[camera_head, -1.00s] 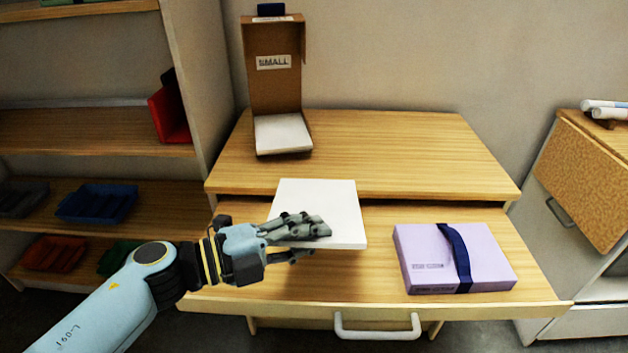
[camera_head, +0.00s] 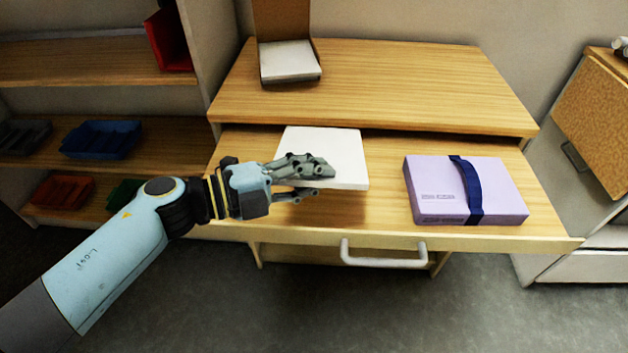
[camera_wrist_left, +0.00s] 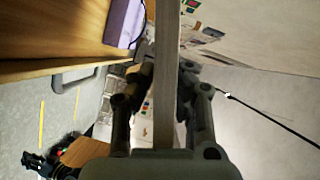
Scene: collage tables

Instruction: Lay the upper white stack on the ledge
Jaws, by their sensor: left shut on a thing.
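A flat white stack (camera_head: 335,152) is held level above the lower, pulled-out ledge (camera_head: 385,222) of the wooden desk. My left gripper (camera_head: 312,181) is shut on its near left edge. In the left wrist view the stack (camera_wrist_left: 166,75) shows edge-on between the fingers of my left gripper (camera_wrist_left: 165,100). A shadow lies on the ledge below the stack, so it looks a little raised. Another white stack (camera_head: 288,60) lies in an open brown box on the upper desk top. My right gripper is in no view.
A lilac package (camera_head: 435,190) with a dark blue band lies on the ledge to the right. The raised desk top (camera_head: 400,85) stands behind. A white handle (camera_head: 383,256) sticks out in front. Shelves with trays (camera_head: 100,138) stand at left.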

